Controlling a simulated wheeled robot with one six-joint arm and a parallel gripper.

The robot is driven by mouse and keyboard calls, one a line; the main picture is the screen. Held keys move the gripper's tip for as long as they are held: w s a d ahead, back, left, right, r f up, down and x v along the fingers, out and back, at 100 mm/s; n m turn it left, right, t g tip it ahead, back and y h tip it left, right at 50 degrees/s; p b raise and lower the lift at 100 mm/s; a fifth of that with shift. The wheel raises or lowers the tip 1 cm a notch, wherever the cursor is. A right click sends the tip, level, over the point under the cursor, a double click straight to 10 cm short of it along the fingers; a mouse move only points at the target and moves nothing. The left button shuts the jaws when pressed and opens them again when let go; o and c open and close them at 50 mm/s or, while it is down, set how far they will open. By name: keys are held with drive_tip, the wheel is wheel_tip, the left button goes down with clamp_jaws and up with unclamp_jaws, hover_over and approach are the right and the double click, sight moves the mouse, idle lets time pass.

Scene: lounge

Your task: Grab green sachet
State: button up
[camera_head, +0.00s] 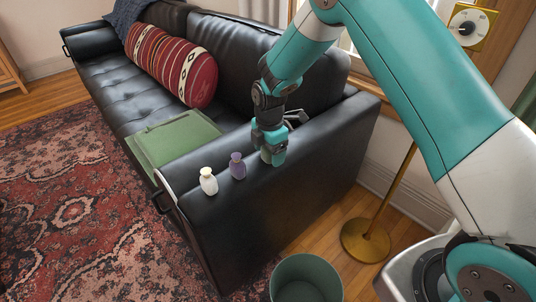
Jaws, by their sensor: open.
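My gripper (294,119) shows only in part, as grey pieces behind my wrist at the sofa's near armrest. It is open, and its fingertips are hard to make out. A small pale green shape (266,155) shows low against my teal wrist, in line with two small sachet-like items on the armrest. It may be the green sachet, mostly covered by my wrist, but I cannot tell it surely from my arm. The purple item (237,166) stands just left of my wrist. The white item (208,181) stands farther left, near the armrest's front end.
The black leather sofa's armrest (250,205) lies under my wrist. A flat green cloth or cushion (172,138) and a red striped bolster (170,65) lie on the seat. A green bin (306,270) and a brass stand (366,240) are on the floor. A patterned rug (90,210) lies left.

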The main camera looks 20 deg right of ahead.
drive_tip(key=shift+f, duration=0.1)
drive_tip(key=c, duration=1)
